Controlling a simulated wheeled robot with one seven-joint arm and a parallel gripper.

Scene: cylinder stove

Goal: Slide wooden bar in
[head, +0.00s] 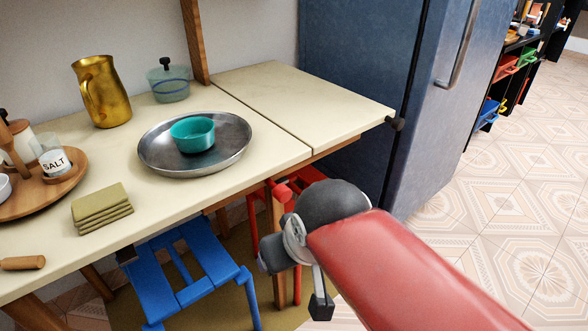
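In the head view, a wooden rail (337,146) shows under the front edge of the table's right-hand leaf (320,95). A black knob (396,123) sits at the leaf's right corner. I cannot tell if this rail is the wooden bar named in the task. A short wooden piece (22,263) also lies at the table's left front edge. My gripper (320,304) hangs below and in front of the leaf, apart from the rail. Only one dark fingertip shows clearly. The rest is hidden behind my wrist and red arm, so its opening cannot be seen.
The table (240,180) holds a metal tray (152,158) with a teal bowl (192,134), folded cloths (101,208) and a brass jug (102,92). A blue stool (190,275) and a red stool (268,250) stand below. A blue fridge (360,50) stands right. Tiled floor is clear right.

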